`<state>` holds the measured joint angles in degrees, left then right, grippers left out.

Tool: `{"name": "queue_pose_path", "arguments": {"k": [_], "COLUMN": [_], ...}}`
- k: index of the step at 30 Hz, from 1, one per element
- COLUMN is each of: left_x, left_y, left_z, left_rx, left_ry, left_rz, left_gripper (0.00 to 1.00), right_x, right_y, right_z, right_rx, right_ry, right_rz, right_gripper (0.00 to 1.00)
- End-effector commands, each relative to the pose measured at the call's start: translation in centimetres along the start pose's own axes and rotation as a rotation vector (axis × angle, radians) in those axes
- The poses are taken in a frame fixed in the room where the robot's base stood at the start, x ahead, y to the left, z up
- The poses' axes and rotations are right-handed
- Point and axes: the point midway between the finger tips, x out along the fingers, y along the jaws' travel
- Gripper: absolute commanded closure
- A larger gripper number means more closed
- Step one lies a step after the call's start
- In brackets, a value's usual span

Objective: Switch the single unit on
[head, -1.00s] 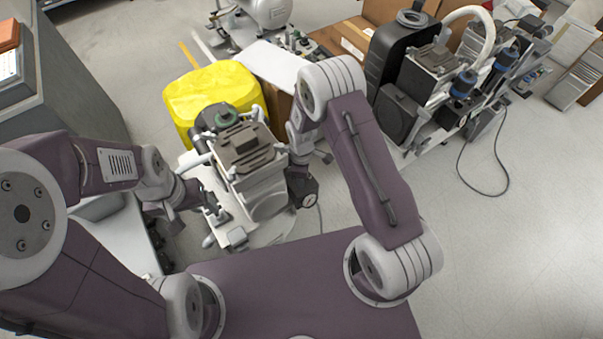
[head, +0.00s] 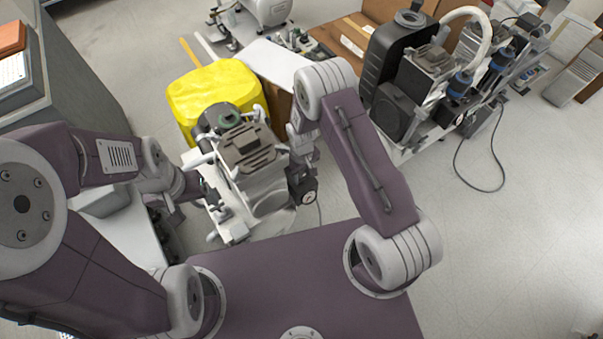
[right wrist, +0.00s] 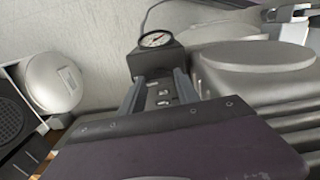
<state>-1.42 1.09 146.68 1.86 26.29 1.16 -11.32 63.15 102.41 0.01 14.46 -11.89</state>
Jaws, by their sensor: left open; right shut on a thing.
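The single unit (head: 268,192), a compressor with a dark ribbed head and a pale body, stands upright between my arms in the head view. A black switch box with a round white gauge (head: 303,192) is on its right side; the box also shows in the right wrist view (right wrist: 143,62). My right gripper (head: 301,170) is shut on this black box, with its two fingers (right wrist: 158,88) on either side of it. My left gripper (head: 208,194) is open at the unit's left side; whether it touches the unit is unclear.
A yellow-covered box (head: 210,92) stands just behind the unit. A larger twin compressor (head: 425,85) with a black housing stands at the back right, its cable on the floor. A grey cabinet (head: 75,75) is at the left. The floor (head: 510,240) at right is clear.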

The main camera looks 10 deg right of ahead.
Motion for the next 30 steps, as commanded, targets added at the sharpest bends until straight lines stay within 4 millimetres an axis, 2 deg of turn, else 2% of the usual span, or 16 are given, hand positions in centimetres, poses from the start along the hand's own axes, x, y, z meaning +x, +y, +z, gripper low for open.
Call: {"name": "queue_pose_path", "arguments": {"k": [9, 22, 23, 24, 25, 30], "left_x": [-0.28, -0.28, -0.28, -0.28, -0.27, -0.27], "left_y": [0.00, 0.00, 0.00, 0.01, 0.01, 0.01], "left_z": [-0.03, -0.03, -0.03, -0.03, -0.03, -0.03], "left_rx": [0.000, 0.000, 0.000, 0.000, 0.000, 0.000], "left_ry": [0.000, 0.000, 0.000, 0.000, 0.000, 0.000], "left_rz": [0.000, 0.000, 0.000, 0.000, 0.000, 0.000], "left_gripper": [0.24, 0.24, 0.24, 0.24, 0.24, 0.24], "right_x": [-0.04, -0.02, -0.02, -0.02, -0.02, -0.01], "right_y": [0.01, 0.02, 0.02, 0.02, 0.02, 0.01], "right_z": [-0.03, -0.05, -0.05, -0.05, -0.04, -0.03], "right_rx": [0.067, 0.073, 0.073, 0.073, 0.073, 0.072], "right_ry": [0.001, 0.001, 0.001, 0.001, 0.001, 0.001], "right_rz": [0.000, 0.000, 0.000, 0.000, 0.000, 0.000], "right_gripper": [1.00, 1.00, 0.54, 0.42, 0.40, 0.40]}}
